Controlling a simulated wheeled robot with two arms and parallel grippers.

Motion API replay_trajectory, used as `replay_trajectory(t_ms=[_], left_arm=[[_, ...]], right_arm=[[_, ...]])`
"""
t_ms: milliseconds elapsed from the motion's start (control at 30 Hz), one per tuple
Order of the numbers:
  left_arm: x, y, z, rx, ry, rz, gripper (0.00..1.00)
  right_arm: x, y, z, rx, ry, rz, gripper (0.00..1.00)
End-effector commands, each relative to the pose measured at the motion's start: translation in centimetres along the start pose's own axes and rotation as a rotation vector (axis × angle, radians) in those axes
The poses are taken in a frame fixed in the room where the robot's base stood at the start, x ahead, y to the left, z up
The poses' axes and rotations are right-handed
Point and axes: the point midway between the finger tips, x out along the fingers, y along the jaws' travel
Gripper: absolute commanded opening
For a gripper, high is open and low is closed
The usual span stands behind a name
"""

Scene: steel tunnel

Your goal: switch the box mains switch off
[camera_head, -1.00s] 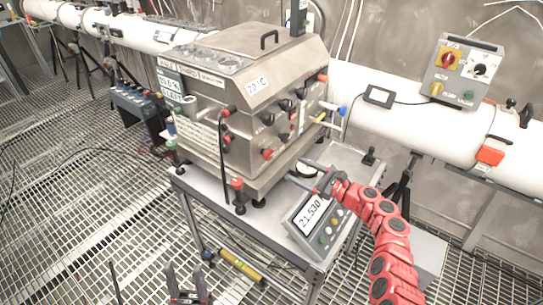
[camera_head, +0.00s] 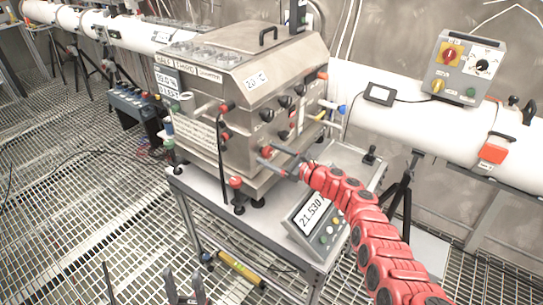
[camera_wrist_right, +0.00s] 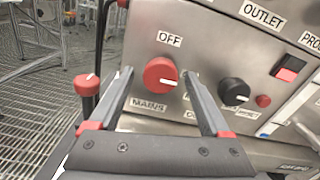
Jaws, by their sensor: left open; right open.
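The box (camera_head: 240,85) is a steel cabinet on a grey cart. In the right wrist view its mains switch (camera_wrist_right: 160,75) is a round red knob, with OFF printed above and MAINS below. The white mark on the knob lies nearly level, pointing right, not up at OFF. My right gripper (camera_wrist_right: 159,88) is open, one finger on each side of the knob in that view; whether they touch it I cannot tell. In the head view my right gripper (camera_head: 268,157) is at the box's front face and partly hides the knob. My left gripper (camera_head: 185,291) is open and empty, low at the bottom edge.
A black knob (camera_wrist_right: 234,91) and a small red button (camera_wrist_right: 263,101) sit right of the mains switch. A red-topped post (camera_wrist_right: 87,86) stands left of my gripper. A display unit (camera_head: 317,215) lies on the cart below my right arm. A white pipe (camera_head: 420,125) runs behind.

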Motion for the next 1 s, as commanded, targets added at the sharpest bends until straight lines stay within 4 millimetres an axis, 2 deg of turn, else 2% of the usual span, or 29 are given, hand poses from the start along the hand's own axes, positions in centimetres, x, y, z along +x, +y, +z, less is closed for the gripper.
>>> replay_trajectory(t_ms=[33,67,400,467,767,1000], left_arm=[[0.0,0.0,0.0,0.000,0.000,0.000,0.50],[0.0,0.0,0.0,0.000,0.000,0.000,0.50],[0.0,0.0,0.0,0.000,0.000,0.000,0.50],[0.0,0.0,0.0,0.000,0.000,0.000,0.50],[-0.5,0.0,0.1,0.000,0.000,0.000,0.50],[-1.9,0.1,0.3,0.000,0.000,0.000,0.50]], right_arm=[[0.0,0.0,0.0,0.000,0.000,0.000,0.76],[0.0,0.0,0.0,0.000,0.000,0.000,0.71],[0.0,0.0,0.0,0.000,0.000,0.000,0.10],[0.0,0.0,0.0,0.000,0.000,0.000,0.00],[-0.1,0.0,-0.2,-0.034,0.000,0.000,0.00],[-0.1,0.0,-0.4,-0.162,-0.001,-0.001,0.00]])
